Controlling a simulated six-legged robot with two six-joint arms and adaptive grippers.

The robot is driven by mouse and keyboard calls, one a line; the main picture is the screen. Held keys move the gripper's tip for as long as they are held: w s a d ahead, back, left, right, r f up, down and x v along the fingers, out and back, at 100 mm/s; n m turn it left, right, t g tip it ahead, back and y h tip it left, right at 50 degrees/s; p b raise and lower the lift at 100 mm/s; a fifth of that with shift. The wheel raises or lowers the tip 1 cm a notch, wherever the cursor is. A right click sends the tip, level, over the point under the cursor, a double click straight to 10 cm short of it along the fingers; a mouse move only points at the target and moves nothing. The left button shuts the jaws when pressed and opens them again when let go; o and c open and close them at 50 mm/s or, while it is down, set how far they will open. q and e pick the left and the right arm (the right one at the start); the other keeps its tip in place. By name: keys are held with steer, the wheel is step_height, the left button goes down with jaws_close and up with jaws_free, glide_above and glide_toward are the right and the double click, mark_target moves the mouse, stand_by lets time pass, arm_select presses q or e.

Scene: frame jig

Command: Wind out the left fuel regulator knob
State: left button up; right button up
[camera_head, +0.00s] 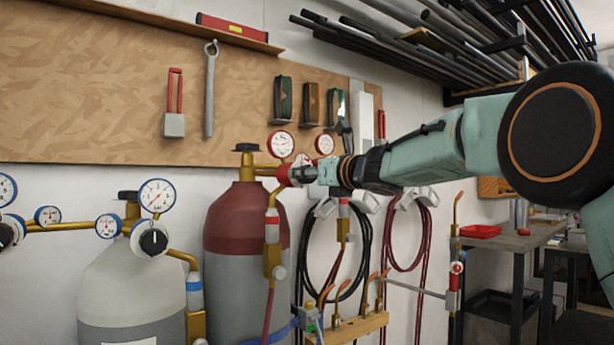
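A dark red and grey cylinder (246,225) stands at the centre-left and carries a brass regulator with two red-rimmed gauges (281,144). The red-rimmed regulator body (284,175) faces right, toward my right gripper. My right gripper (308,173) comes in from the right, with its fingertips at the front of that body, where the knob is. The fingers overlap the knob and largely hide it. I cannot tell whether they are closed on it or only around it. My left gripper is not in view.
A grey cylinder (130,290) with blue-rimmed gauges (157,196) and a black knob (154,240) stands at the left. Black hose (362,245) and red hose (388,240) hang on the wall below my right arm. A torch rack (350,328) is at the lower centre.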

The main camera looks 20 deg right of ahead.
steer(key=shift+f, duration=0.15)
steer(key=o, duration=1.2)
steer(key=shift+s, duration=0.1)
steer(key=v, duration=1.1)
steer(key=shift+s+d, duration=0.1)
steer(key=shift+s, duration=0.3)
